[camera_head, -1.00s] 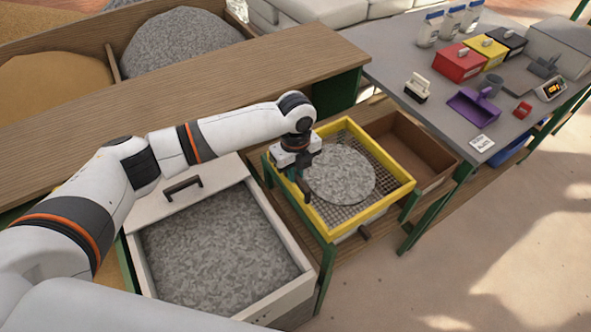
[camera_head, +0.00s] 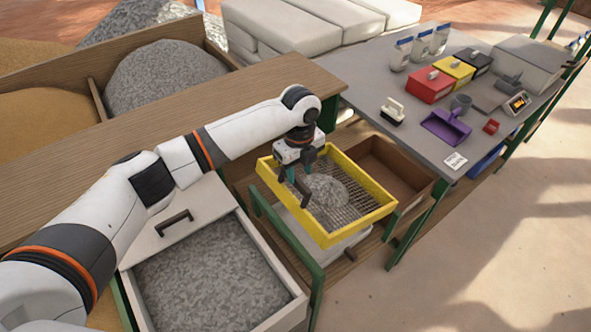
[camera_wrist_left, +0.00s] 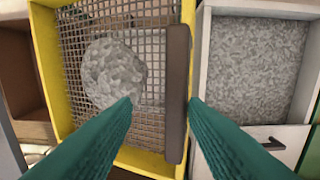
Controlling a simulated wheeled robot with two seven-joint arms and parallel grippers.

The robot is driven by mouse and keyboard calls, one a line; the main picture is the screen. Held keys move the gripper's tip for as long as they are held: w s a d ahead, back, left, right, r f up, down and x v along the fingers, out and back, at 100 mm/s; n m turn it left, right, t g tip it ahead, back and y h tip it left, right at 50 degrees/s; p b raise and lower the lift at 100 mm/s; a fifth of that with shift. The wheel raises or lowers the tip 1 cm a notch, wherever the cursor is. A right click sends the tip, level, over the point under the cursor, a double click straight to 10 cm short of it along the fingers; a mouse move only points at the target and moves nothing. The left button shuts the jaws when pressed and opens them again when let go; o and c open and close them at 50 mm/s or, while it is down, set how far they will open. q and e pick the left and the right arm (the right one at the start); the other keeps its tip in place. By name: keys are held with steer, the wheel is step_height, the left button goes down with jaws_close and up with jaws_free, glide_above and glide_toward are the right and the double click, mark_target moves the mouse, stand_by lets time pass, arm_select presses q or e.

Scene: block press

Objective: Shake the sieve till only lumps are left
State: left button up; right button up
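The sieve (camera_head: 378,208) is a yellow frame with wire mesh. It stands slightly raised above its green stand (camera_head: 283,232). A small round heap of grey lumpy material (camera_head: 326,190) lies on its mesh, which also shows in the left wrist view (camera_wrist_left: 112,72). My left gripper (camera_head: 294,190) straddles the sieve's left rim and holds it there. In the left wrist view a brown grip bar (camera_wrist_left: 178,95) lies between the fingers, close to the right one. The fingertips hide part of the rim. A pale container (camera_head: 345,245) is partly visible beneath. My right gripper is out of view.
A white-walled bin of grey material (camera_head: 210,285) stands left of the sieve, and an empty brown box (camera_head: 395,165) right of it. The grey table (camera_head: 440,95) holds a purple scoop (camera_head: 446,127), coloured boxes and a scale. Floor at the right is clear.

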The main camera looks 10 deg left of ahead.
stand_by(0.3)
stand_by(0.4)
arm_select(q)
step_height(320, 180, up, 12)
steer(key=b, duration=0.3)
steer(key=shift+b, duration=0.4)
